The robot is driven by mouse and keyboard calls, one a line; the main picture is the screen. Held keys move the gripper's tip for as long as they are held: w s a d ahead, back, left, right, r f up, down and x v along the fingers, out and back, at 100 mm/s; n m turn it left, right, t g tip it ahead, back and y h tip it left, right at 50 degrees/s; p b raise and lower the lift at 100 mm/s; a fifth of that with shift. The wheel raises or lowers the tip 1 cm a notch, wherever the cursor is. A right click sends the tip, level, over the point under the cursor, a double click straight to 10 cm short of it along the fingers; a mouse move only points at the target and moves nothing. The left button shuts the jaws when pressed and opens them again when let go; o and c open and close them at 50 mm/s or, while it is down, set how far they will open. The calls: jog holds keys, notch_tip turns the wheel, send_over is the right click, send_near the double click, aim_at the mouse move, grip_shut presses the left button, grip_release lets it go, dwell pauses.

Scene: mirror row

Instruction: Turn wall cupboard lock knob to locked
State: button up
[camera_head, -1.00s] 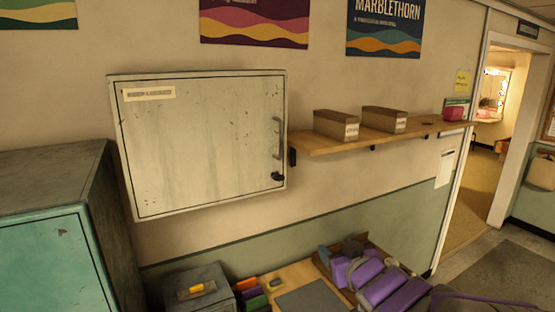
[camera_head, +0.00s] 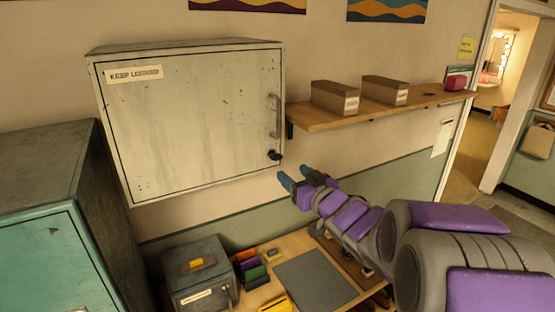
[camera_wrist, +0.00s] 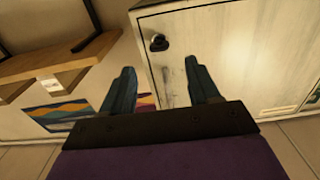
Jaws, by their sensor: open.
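The wall cupboard (camera_head: 190,125) is a pale, scuffed metal box on the wall with its door closed. Its black lock knob (camera_head: 275,155) sits at the lower right of the door, below a grey handle (camera_head: 276,116). My gripper (camera_head: 295,176) is open and empty, just right of and below the knob, apart from it. In the wrist view the knob (camera_wrist: 159,43) shows beyond and between the blue-grey fingers (camera_wrist: 160,85), on the cupboard door (camera_wrist: 235,60). The knob's exact angle is too small to tell.
A wooden shelf (camera_head: 420,108) with two brown boxes juts out right of the cupboard. Below is a desk (camera_head: 262,298) with a small grey box (camera_head: 200,275). A teal cabinet (camera_head: 45,260) stands at the left. The wall below the cupboard is clear.

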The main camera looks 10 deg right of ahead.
aim_at(278, 158)
jog(key=shift+p+x, duration=0.5)
jog(key=shift+x, duration=4.2)
jog(key=shift+d, duration=0.1)
jog(key=c, duration=1)
jog(key=shift+c, duration=0.2)
